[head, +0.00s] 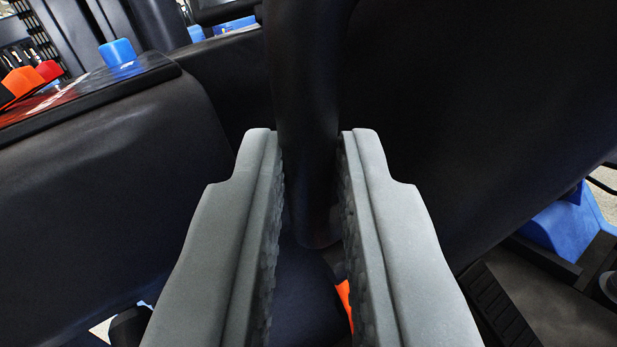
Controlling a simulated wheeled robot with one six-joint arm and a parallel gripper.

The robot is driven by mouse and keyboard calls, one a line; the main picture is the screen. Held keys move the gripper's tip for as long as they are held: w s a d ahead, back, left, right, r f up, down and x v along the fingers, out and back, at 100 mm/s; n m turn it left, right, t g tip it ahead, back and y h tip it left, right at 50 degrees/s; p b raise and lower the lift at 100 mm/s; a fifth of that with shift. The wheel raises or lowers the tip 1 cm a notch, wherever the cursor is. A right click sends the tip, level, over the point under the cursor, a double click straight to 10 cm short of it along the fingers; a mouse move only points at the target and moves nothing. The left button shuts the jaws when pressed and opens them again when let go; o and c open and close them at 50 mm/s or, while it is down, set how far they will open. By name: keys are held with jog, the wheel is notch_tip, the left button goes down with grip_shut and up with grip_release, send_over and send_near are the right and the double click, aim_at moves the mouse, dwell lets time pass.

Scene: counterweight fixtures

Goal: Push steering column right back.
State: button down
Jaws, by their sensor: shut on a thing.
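My gripper (310,150) has two grey padded fingers in the middle of the head view. They are shut on a dark, rounded, upright bar (308,90). The bar comes down from the top of the picture between the fingertips and ends in a rounded lower end (317,236) between the pads. It appears to be part of the black steering column (480,110), a large smooth body filling the right side behind the fingers. How the bar joins that body is too dark to tell.
A black panel (100,190) fills the left. Blue (117,52), red and orange (24,80) blocks sit on a ledge at upper left. At lower right are a blue part (565,230) and a ribbed black pedal-like piece (495,305). An orange piece (344,300) shows between the fingers.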

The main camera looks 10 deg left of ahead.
jog(key=s+d+f+m+t, duration=0.1)
jog(key=s+d+f+t, duration=0.1)
jog(key=s+d+f, duration=0.2)
jog(key=s+f, duration=0.1)
jog(key=s, duration=0.2)
jog(key=shift+s+m, duration=0.15)
jog(key=shift+m, duration=0.15)
jog(key=shift+d+f, duration=0.1)
jog(key=shift+f, duration=0.05)
jog(key=c, duration=1.7)
grip_release()
jog(key=shift+s+d, duration=0.15)
jog(key=shift+r, duration=0.2)
